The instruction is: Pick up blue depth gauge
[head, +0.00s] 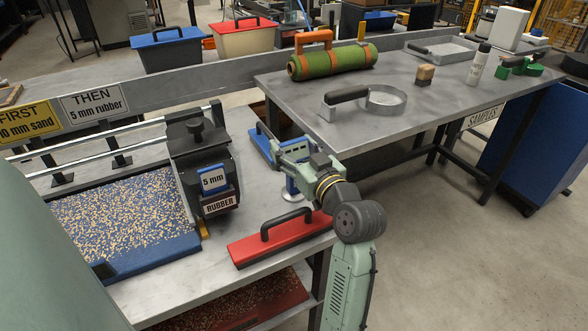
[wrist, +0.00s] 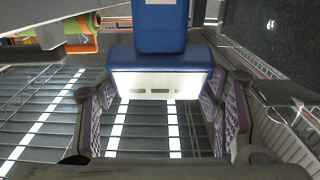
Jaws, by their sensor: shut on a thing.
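The blue depth gauge (head: 292,185) is at my gripper (head: 286,153), above the front part of the left bench. Its blue stem and a round silver foot show below the fingers in the head view; its top is hidden by the gripper. I cannot tell whether the foot touches the bench. In the wrist view the gauge (wrist: 160,55) is a blue T-shaped piece with a wide block and a pale face, between the purple-padded fingers of my gripper (wrist: 160,85). My gripper is shut on this block.
A blue float with a black handle (head: 262,150) lies just behind my gripper. A red float (head: 280,240) lies in front. The rubber hopper (head: 205,170) stands left. The right bench (head: 410,115) holds a green roll (head: 332,63) and a ring tool (head: 385,100).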

